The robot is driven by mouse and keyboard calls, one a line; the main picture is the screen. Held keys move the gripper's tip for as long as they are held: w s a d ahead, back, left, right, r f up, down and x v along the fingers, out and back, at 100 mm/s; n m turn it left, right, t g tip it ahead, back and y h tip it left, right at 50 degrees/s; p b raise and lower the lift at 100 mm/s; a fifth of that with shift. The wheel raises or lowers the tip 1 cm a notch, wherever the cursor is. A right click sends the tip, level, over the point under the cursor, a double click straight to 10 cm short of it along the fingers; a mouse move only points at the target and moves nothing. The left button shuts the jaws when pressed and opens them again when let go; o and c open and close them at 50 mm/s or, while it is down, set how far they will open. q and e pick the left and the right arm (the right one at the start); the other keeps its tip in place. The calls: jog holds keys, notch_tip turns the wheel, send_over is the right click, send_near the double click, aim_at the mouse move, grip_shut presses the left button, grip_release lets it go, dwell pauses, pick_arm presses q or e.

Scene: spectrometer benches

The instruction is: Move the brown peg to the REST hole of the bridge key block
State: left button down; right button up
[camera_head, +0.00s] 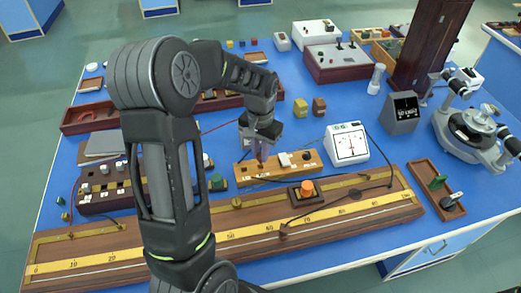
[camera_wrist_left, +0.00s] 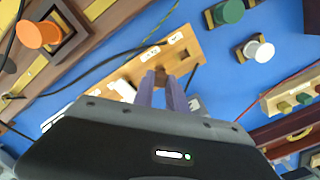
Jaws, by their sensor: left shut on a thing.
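The bridge key block (camera_head: 310,169) is a light wooden bar on the blue bench, behind the long ruled board. It carries small white labels, a white piece and a dark knob at its right end. It also shows in the wrist view (camera_wrist_left: 187,53), where the label text is too small to read surely. My left gripper (camera_head: 261,157) points down over the left half of the block. Its fingers (camera_wrist_left: 165,82) are shut on the brown peg (camera_wrist_left: 161,77), which is mostly hidden between them. I cannot tell whether the peg's lower end is in a hole. My right gripper is not in view.
The long ruled board (camera_head: 365,210) with an orange-knobbed slider (camera_head: 307,187) lies in front of the block. A white meter (camera_head: 347,144) stands close on the right. A green knob (camera_head: 217,181) is to the left. Dark cables cross nearby. Blue bench behind the block is partly clear.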

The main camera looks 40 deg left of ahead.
pick_arm(q)
jog(key=shift+f+b, duration=1.05)
jog(key=shift+f, duration=0.6)
jog(key=c, duration=1.3)
grip_release()
jog(key=shift+o, duration=0.2)
notch_tip(320, 180, up, 8)
jog(key=p, duration=0.5)
jog(key=shift+p, duration=0.35)
jog(key=shift+f, duration=0.1)
